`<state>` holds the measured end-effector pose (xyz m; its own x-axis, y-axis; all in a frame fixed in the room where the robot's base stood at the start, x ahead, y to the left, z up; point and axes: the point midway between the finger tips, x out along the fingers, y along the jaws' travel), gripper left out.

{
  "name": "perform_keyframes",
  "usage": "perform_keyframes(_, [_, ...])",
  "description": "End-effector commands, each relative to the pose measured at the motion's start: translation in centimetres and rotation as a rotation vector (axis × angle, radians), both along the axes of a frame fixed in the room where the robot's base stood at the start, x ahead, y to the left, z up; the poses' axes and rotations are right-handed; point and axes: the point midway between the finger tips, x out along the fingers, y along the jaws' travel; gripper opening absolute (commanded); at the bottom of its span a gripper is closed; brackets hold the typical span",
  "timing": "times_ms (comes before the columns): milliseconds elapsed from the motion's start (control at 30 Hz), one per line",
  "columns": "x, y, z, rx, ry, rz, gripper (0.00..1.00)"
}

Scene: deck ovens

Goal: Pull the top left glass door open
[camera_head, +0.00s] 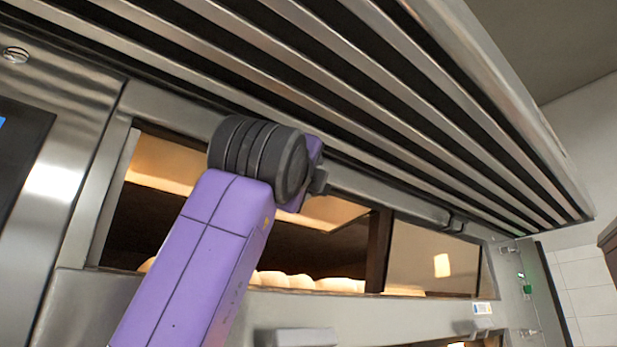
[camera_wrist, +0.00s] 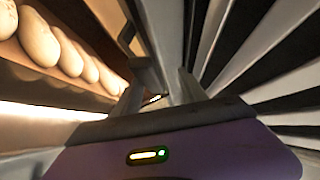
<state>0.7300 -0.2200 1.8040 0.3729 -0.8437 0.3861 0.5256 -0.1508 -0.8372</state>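The top left glass door (camera_head: 335,243) covers the left part of the upper oven opening in the head view; pale loaves show behind it. My purple arm crosses in front of it and hides part of it. I cannot tell whether the door stands slightly ajar. My gripper (camera_wrist: 172,78) shows in the wrist view with its two grey fingers apart, close to the metal strip along the top of the opening. A dark bent bracket (camera_wrist: 125,36), perhaps part of the handle, lies just beyond the left finger. I see nothing clearly held. In the head view my wrist hides most of the gripper.
A slatted metal hood (camera_head: 380,90) slopes close above my arm. The top right glass door (camera_head: 432,262) is closed beside a dark post. A steel panel (camera_head: 60,170) with a screen stands at left. Loaves (camera_wrist: 65,50) fill the wrist view's left side.

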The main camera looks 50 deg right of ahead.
Motion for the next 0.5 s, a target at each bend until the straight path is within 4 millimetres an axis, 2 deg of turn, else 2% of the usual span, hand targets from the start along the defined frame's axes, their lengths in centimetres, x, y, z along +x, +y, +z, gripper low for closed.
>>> perform_keyframes(400, [-2.2, 5.2, -2.5, -0.002, -0.001, 0.003, 0.47])
perform_keyframes(500, [-2.5, 5.9, -2.9, -0.001, -0.001, 0.002, 0.47])
